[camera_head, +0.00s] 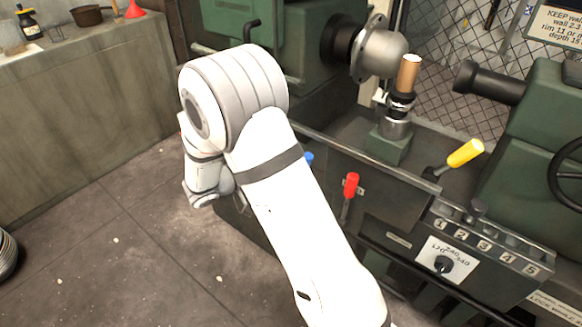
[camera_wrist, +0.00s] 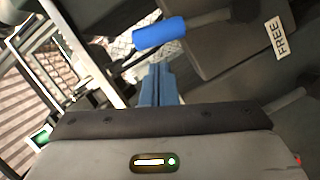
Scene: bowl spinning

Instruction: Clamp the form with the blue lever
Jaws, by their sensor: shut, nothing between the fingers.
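The blue lever's handle (camera_wrist: 158,33) shows in the wrist view, lying slightly tilted at the upper middle, on a dark arm leading right. In the head view only a small blue bit of the lever (camera_head: 308,158) shows past my arm. My gripper (camera_wrist: 158,68) shows its two blue-grey fingers shut together and empty, just below the handle in the wrist picture; contact cannot be told. In the head view my fingers are hidden behind my arm. A rounded metal form (camera_head: 384,55) sits on the green lathe's spindle, with a dark tailstock quill (camera_head: 490,82) apart to its right.
A wooden-handled tool post (camera_head: 408,75) stands between form and tailstock. A "FREE" label (camera_wrist: 281,38) is right of the blue handle.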

